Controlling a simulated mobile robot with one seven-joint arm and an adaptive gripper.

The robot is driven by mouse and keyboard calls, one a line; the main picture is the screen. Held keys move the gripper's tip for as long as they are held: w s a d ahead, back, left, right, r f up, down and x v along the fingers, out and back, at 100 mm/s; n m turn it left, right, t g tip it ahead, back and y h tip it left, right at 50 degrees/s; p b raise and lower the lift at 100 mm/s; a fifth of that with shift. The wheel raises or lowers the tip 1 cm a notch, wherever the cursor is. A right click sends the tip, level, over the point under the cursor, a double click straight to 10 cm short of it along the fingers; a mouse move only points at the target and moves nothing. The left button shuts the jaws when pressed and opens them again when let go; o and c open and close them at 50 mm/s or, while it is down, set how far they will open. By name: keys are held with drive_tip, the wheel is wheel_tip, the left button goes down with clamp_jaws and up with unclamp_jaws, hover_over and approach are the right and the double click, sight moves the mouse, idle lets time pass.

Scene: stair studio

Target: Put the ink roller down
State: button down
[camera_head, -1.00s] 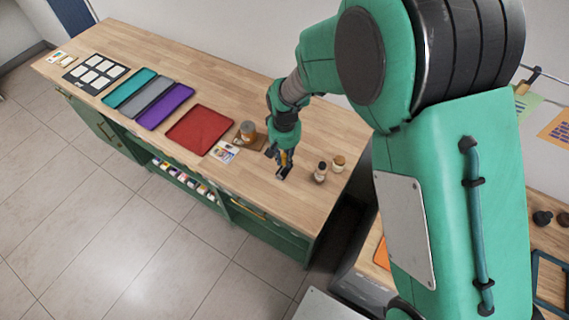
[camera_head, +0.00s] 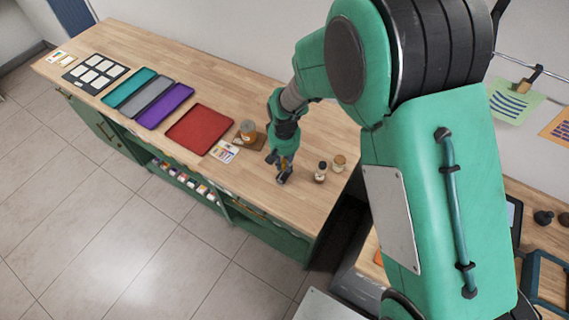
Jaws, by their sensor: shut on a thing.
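My gripper (camera_head: 282,176) is at the right end of the wooden bench (camera_head: 215,85), low over its top near the front edge. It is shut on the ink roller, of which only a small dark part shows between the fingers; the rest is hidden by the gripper. I cannot tell whether the roller touches the bench top.
Red (camera_head: 200,130), purple (camera_head: 165,106), grey (camera_head: 147,97) and teal (camera_head: 129,87) trays lie farther left.

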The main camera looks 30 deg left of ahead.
drive_tip(key=shift+s+d+f, duration=0.15)
drive_tip(key=shift+d+f, duration=0.05)
drive_tip(key=shift+f, duration=0.4)
drive_tip(key=c, duration=1.8)
unclamp_jaws()
drive_tip(key=shift+o, duration=0.9)
drive_tip(key=shift+a+f, duration=0.1)
drive_tip(key=shift+r, duration=0.2)
drive_tip(key=shift+a+r, duration=0.1)
drive_tip(key=shift+r, duration=0.65)
wheel_tip(320, 180, up, 12)
drive_tip(key=p, duration=0.1)
drive_tip(key=shift+f, duration=0.1)
